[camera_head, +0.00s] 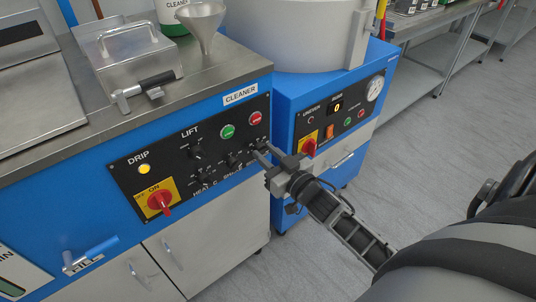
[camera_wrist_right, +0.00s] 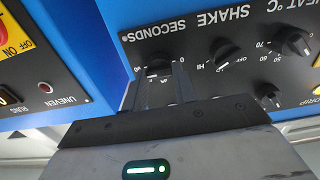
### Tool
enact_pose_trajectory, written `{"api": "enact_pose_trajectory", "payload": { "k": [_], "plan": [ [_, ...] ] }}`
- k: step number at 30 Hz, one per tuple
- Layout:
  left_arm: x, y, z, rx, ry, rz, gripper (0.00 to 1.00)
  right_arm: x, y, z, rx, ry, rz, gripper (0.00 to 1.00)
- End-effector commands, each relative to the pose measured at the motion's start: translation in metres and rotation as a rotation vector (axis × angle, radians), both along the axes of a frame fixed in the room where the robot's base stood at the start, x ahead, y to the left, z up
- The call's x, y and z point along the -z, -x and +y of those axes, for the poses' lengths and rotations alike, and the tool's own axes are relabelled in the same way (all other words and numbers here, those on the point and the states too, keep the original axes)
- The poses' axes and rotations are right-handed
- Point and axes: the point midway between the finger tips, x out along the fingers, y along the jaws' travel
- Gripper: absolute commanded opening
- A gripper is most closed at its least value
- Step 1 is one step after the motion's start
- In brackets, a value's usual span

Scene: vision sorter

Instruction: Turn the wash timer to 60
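The wash timer is the black knob marked SECONDS (camera_wrist_right: 158,69) on the cleaner's black control panel (camera_head: 180,165). In the right wrist view it appears upside down, with a 0 on the scale to its right. Its pointer's exact setting is too small to read. My right gripper (camera_head: 259,153) reaches the panel's right end, and it also shows in the right wrist view (camera_wrist_right: 156,88). Its two fingers are apart, one on each side of the knob, partly covering the scale. I cannot tell whether they touch the knob. My left gripper is not in view.
The SHAKE knob (camera_wrist_right: 222,52) and a HEAT knob (camera_wrist_right: 296,43) sit close beside the timer. A red-yellow switch (camera_head: 160,202) is at the panel's left. A blue machine with a large drum (camera_head: 310,35) stands right of the cleaner. Clear floor (camera_head: 440,125) lies to the right.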

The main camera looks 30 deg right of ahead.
Motion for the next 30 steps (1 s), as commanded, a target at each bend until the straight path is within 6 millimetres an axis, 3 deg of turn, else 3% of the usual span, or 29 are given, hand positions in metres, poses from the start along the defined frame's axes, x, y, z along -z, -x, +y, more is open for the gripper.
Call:
{"api": "enact_pose_trajectory", "payload": {
  "k": [14,30],
  "plan": [
    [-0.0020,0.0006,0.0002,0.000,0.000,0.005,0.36,-0.0005,0.0003,0.0004,0.001,0.088,-0.006,0.05],
    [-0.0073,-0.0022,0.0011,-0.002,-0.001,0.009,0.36,0.0004,0.0006,0.0016,0.000,0.516,-0.039,0.05]
  ]
}}
